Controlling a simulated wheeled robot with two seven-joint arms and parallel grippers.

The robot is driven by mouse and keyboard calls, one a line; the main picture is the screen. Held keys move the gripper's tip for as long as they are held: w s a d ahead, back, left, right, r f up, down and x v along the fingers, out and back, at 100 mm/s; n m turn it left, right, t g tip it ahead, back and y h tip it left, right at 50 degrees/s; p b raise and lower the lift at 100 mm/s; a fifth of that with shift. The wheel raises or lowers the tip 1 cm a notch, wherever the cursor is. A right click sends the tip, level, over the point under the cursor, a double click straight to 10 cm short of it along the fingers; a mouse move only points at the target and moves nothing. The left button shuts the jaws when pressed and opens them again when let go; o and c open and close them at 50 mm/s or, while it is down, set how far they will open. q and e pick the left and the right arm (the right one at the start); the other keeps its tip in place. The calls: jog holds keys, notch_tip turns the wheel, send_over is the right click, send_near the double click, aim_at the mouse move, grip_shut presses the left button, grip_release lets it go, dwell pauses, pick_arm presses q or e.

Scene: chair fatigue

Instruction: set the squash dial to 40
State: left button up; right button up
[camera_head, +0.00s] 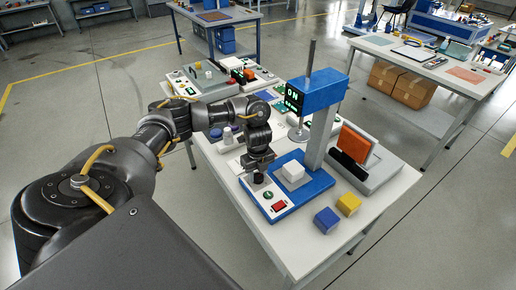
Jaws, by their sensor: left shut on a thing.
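The blue test machine (318,92) stands on the white table, with a tall post and a lit display (292,98) that reads "ON" above smaller digits I cannot read surely. A white block (293,171) sits on its blue base. At the base's left corner is a small dark knob (258,178), which I take for the squash dial. My left gripper (258,171) reaches down over it, shut on it, and hides most of it. Any dial marks are too small to read. A green button (268,195) and a red switch (279,206) lie beside it. My right gripper is out of view.
A blue cube (326,220) and a yellow cube (348,204) stand right of the base. A grey stand with an orange panel (356,142) is behind them. Blue-topped pieces (222,134) and a second device (215,76) are on the left and far side.

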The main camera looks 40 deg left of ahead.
aim_at(258, 177)
pick_arm(q)
jog(key=shift+m, duration=0.6)
jog(key=o, duration=1)
notch_tip(258, 177, up, 11)
jog(key=shift+f+p, duration=0.1)
jog(key=shift+p, duration=0.6)
jog(key=shift+d, duration=0.1)
